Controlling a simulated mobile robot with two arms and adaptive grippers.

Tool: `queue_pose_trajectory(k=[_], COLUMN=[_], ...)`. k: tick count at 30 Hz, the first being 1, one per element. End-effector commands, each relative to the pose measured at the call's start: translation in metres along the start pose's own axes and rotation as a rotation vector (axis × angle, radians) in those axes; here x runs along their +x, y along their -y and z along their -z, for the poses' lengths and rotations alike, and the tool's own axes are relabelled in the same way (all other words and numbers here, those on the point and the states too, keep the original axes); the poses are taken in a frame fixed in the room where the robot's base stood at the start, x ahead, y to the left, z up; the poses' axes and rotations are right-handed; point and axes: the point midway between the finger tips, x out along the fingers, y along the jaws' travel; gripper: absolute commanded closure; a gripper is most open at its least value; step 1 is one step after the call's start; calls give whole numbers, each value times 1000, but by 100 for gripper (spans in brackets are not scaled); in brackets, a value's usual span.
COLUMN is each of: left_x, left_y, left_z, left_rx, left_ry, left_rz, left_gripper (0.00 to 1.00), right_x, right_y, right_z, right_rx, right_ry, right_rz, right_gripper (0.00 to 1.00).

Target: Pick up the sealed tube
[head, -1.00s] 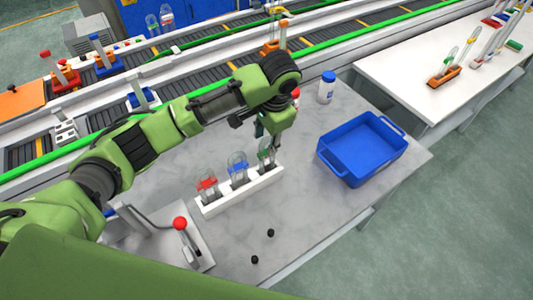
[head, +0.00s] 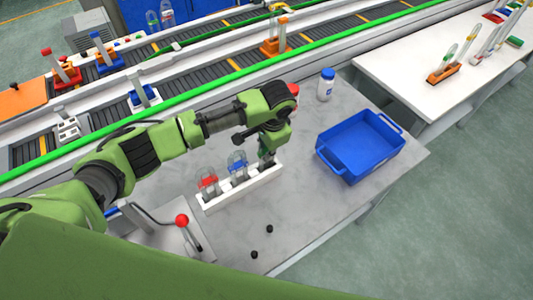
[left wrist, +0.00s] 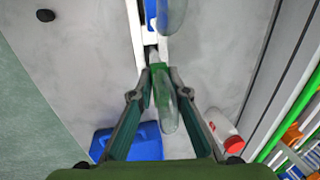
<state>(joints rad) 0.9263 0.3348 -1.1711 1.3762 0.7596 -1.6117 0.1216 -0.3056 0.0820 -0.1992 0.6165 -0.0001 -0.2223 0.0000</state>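A white rack (head: 240,189) on the grey table holds three upright clear tubes, with red, blue and green parts. The red-marked tube (head: 208,183) is at the left and the blue-marked tube (head: 237,166) in the middle. My left gripper (head: 266,160) is low over the rack's right end and hides most of the green-marked tube there. In the left wrist view, my left gripper's (left wrist: 160,74) fingers stand on either side of this clear tube (left wrist: 168,112), with a narrow gap that looks open. Contact is not clear. My right gripper is out of view.
A blue bin (head: 362,148) stands right of the rack. A white bottle with a blue cap (head: 326,86) stands behind it. A red-knobbed lever device (head: 182,221) is at front left. Two small black pieces (head: 269,229) lie in front. A conveyor (head: 190,65) runs behind.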

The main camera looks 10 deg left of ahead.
Motion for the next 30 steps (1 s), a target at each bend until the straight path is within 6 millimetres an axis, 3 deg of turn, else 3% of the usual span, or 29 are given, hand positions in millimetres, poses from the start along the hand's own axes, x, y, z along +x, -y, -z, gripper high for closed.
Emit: queue_pose_trajectory(k=[14,25,30], left_x=[-7,-74,-98], left_y=[7,20,22], left_z=[0,1,0], left_rx=[-6,-6,-4], left_ry=[-2,-4,-2], left_rz=[13,13,9], left_gripper=[100,100,100], right_x=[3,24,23], right_y=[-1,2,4], right_z=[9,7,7], right_rx=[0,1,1], right_ry=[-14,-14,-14], right_rz=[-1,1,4], right_gripper=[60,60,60])
